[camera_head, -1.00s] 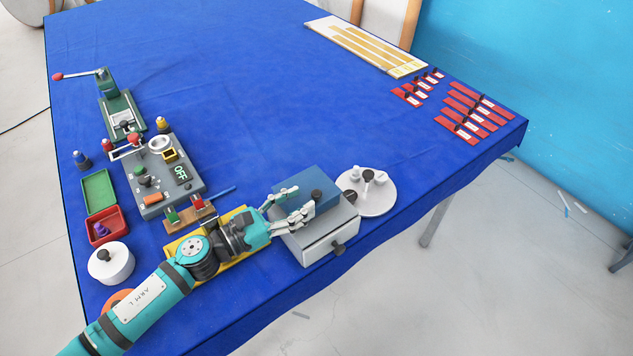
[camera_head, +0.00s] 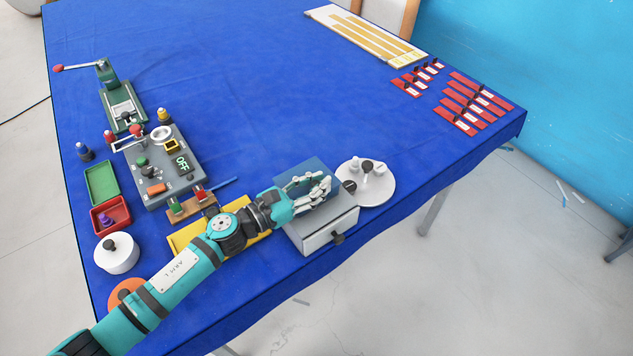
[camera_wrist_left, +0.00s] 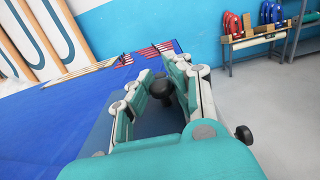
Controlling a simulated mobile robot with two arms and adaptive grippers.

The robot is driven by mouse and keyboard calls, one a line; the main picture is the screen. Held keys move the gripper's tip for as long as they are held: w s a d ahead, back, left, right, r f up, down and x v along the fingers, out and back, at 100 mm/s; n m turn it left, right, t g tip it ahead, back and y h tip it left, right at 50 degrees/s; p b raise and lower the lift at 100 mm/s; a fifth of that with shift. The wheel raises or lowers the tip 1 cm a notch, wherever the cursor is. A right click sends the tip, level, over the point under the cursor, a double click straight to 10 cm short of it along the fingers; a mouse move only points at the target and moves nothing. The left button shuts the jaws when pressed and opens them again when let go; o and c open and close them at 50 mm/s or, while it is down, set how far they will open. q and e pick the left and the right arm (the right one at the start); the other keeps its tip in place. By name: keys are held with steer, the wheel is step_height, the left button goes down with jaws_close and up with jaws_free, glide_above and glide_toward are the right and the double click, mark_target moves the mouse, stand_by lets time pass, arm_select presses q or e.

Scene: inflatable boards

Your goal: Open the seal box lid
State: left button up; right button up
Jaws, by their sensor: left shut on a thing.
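The seal box (camera_head: 327,231) is a light grey box with a blue lid (camera_head: 312,167) near the front edge of the table. In the left wrist view the black knob (camera_wrist_left: 162,88) shows between the fingers of the left gripper (camera_wrist_left: 163,80). In the head view the fingers hide most of the knob. My right gripper is not in view.
A white round stand (camera_head: 378,190) is close to the box's right. A yellow tray (camera_head: 183,242) lies under my left arm. A grey control panel (camera_head: 160,165) reading OFF, a red tray (camera_head: 120,222) and a white pot (camera_head: 116,258) are at left. The table's middle is clear.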

arm_select(q)
steer(key=shift+w+d+f, duration=0.2)
steer(key=shift+f, duration=0.05)
jaws_close()
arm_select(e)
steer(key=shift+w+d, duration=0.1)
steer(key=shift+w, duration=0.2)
arm_select(q)
steer(key=shift+w, duration=0.15)
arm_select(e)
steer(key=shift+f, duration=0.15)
